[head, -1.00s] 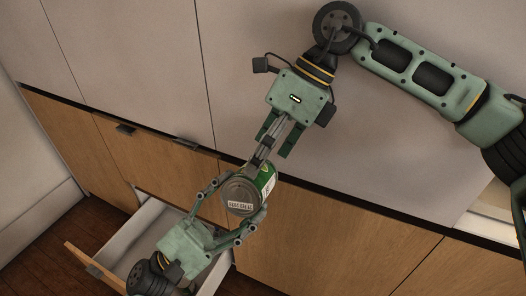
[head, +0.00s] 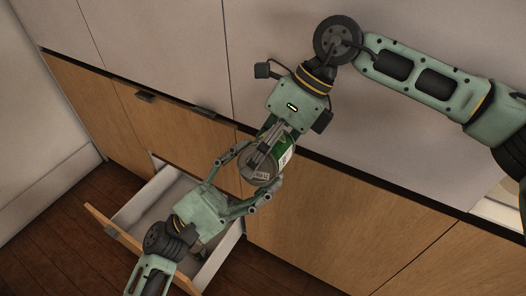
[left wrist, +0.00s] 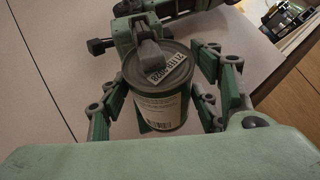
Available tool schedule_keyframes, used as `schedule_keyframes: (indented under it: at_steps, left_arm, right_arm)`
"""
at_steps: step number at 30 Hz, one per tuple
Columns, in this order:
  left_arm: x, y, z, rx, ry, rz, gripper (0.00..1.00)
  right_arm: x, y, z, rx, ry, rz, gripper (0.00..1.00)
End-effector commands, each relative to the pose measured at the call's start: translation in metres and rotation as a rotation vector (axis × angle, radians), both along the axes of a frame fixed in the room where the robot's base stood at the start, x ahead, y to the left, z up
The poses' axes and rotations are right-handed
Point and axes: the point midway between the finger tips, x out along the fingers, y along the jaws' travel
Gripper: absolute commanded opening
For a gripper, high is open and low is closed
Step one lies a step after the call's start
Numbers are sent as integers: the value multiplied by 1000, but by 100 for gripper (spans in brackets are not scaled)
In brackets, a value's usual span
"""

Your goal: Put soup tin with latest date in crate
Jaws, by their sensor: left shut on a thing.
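The soup tin (head: 283,153) has a grey metal lid and a green side. I see no crate.
An open drawer (head: 141,205) with white walls and a wooden front juts out at lower left, below my left gripper. Wooden cabinet fronts (head: 340,215) run under the pale worktop (head: 410,150). Dark wooden floor (head: 75,215) is clear at left.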

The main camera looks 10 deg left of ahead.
Motion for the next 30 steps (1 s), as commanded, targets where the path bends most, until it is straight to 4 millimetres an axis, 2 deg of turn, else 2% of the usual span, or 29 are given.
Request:
schedule_keyframes:
  at_steps: [2,14,15,22,30]
  left_arm:
    - [0,0,2,-2,-3,0,14]
    - [0,0,2,-2,-4,-1,14]
    - [0,0,2,-2,-4,-1,58]
    - [0,0,1,-1,-2,0,78]
    - [0,0,0,0,0,0,79]
  right_arm:
    - [0,0,0,0,0,0,81]
    - [-1,0,0,0,1,2,46]
    - [-1,1,2,2,1,2,43]
    - [0,0,2,2,0,0,43]
    - [0,0,1,2,-1,0,43]
